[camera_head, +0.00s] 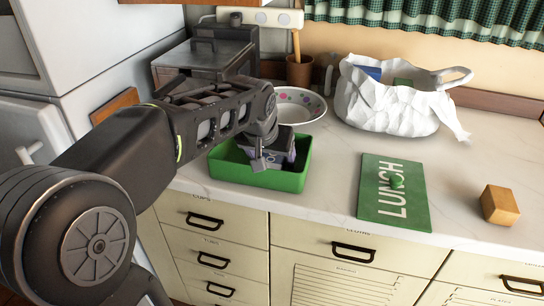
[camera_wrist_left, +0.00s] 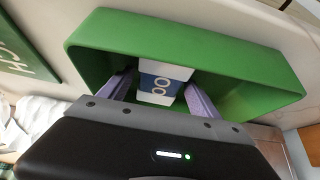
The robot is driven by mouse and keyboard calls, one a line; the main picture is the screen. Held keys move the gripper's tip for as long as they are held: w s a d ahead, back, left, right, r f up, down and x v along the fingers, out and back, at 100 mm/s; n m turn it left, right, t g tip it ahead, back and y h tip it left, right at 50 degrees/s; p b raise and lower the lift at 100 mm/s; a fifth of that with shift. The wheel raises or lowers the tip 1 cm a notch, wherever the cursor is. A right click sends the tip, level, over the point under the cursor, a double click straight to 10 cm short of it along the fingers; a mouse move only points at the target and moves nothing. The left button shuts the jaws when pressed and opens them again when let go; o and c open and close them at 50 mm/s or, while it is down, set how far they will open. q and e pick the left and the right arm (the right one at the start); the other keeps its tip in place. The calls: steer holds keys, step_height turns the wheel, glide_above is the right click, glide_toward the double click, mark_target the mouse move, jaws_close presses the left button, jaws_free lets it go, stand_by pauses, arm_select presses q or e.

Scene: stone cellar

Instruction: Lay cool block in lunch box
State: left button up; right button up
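The green lunch box (camera_head: 258,177) is an open tray on the counter; its green wall also shows in the left wrist view (camera_wrist_left: 250,65). My left gripper (camera_head: 274,158) reaches down into it from above. In the left wrist view, its two purple fingers (camera_wrist_left: 160,88) stand on either side of the blue and white cool block (camera_wrist_left: 160,82), close against it. The block is within the box's walls; whether it touches the floor cannot be told. The green lid marked LUNCH (camera_head: 394,205) lies flat to the right. My right gripper is not in view.
A patterned bowl (camera_head: 299,106) stands just behind the box. A white bag (camera_head: 390,105) stands at the back right, and a tan block (camera_head: 500,205) lies right of the lid. A brown cup (camera_head: 300,73) is near the wall. Counter between box and lid is clear.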

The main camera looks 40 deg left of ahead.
arm_select(q)
steer(key=shift+o, duration=0.2)
steer(key=shift+r, duration=0.1)
steer(key=shift+r+p, duration=0.25)
steer(key=shift+p, duration=0.05)
steer(key=v, duration=1.1)
steer(key=shift+s+r+p, duration=0.25)
steer(key=shift+s+p, duration=0.05)
steer(key=shift+p, duration=0.05)
steer(key=shift+f, duration=0.1)
